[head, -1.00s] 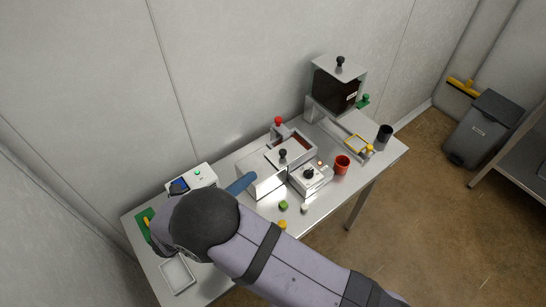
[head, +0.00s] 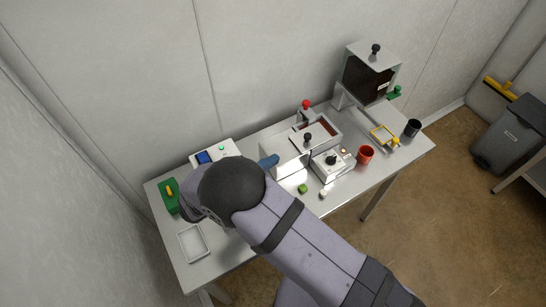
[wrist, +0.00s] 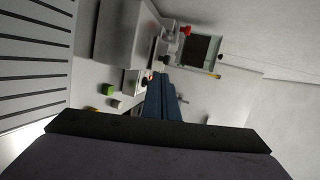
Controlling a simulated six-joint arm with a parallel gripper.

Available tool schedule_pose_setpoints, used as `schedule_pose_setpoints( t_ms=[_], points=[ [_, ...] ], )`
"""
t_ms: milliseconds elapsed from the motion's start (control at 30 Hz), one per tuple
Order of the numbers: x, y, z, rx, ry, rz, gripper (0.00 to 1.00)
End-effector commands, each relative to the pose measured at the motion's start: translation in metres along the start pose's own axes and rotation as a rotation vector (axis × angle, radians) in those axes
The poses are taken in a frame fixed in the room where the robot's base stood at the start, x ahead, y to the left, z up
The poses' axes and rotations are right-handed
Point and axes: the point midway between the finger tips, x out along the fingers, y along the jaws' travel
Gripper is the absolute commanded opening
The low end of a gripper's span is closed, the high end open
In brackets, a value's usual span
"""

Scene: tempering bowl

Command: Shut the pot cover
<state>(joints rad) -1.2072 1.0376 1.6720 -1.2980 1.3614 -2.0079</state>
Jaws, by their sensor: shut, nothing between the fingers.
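The pot (head: 287,161) is a pale metal box in the middle of the table. Its flat metal cover (head: 317,142) with a black knob (head: 307,138) lies over part of the top, and a strip of brown contents (head: 323,125) shows beyond it. In the wrist view a large grey box side (wrist: 122,35), apparently the pot, stands left of the fingers. My gripper (head: 271,160) has blue fingers, shut and empty, close to the pot's left end; I cannot tell if they touch. The fingers also show in the wrist view (wrist: 160,95).
A dial box (head: 330,163) and a red cup (head: 366,155) stand right of the pot. A dark hopper (head: 367,80) rises behind. A white device with a blue screen (head: 213,154), a green block (head: 169,196) and an empty tray (head: 194,243) are at left.

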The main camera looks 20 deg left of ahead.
Motion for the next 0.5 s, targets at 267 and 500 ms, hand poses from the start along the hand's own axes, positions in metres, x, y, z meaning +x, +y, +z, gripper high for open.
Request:
schedule_pose_setpoints(
  t_ms=[267,500],
  points=[
    [0.046,-0.003,-0.002,-0.001,0.005,0.001,0.00],
    [0.088,-0.004,-0.002,0.000,0.004,0.001,0.00]
  ],
)
